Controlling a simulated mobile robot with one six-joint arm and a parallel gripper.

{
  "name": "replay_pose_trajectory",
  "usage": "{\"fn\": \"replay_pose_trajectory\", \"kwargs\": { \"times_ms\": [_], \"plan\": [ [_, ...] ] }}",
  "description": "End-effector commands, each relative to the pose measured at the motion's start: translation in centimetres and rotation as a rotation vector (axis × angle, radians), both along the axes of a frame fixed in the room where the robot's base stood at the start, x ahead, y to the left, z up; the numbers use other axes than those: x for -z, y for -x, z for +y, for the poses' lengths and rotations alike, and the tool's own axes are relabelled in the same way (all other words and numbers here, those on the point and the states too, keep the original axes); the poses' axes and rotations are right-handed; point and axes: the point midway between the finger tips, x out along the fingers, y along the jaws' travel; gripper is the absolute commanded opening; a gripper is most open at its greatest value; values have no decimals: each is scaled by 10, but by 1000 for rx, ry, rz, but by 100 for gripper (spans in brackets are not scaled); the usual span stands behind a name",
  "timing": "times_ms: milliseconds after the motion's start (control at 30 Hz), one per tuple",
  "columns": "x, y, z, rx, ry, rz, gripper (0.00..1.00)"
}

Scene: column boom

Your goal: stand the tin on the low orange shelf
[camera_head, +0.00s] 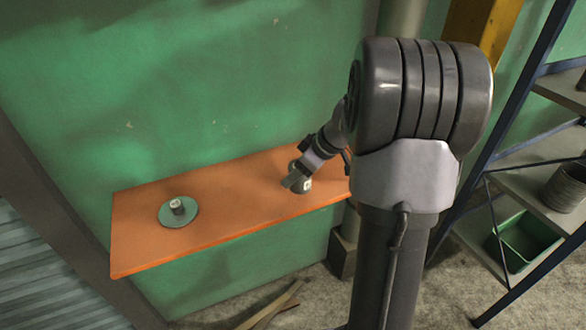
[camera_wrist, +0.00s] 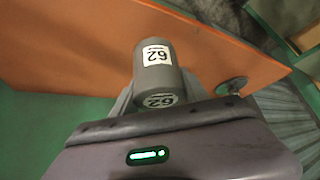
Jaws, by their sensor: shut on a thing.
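The tin is a grey cylinder with white labels reading 62. In the wrist view the tin (camera_wrist: 152,76) sits between the fingers of my gripper, over the orange shelf (camera_wrist: 60,45). In the head view my gripper (camera_head: 294,182) is at the right part of the low orange shelf (camera_head: 240,205), shut on the tin (camera_head: 306,186). Most of the tin is hidden there by the gripper. I cannot tell whether its base touches the shelf.
A round greenish disc (camera_head: 168,219) with a small grey cylinder (camera_head: 177,206) on it lies on the shelf's left part. The shelf's middle is clear. A green wall (camera_head: 200,90) stands behind. A dark metal rack (camera_head: 520,185) with a green bin (camera_head: 525,243) is at the right.

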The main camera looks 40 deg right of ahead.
Motion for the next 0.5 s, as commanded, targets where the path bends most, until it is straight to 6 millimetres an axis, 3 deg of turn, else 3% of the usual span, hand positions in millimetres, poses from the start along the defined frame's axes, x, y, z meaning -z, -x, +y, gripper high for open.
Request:
{"fn": "replay_pose_trajectory", "kwargs": {
  "times_ms": [100, 200, 333, 500],
  "plan": [
    [6, -26, -29, 0, 0, -1, 0],
    [7, -41, -45, 0, 0, -1, 0],
    [14, -47, -52, -1, -1, 0, 0],
    [45, -47, -52, -1, -1, 2, 0]
  ]
}}
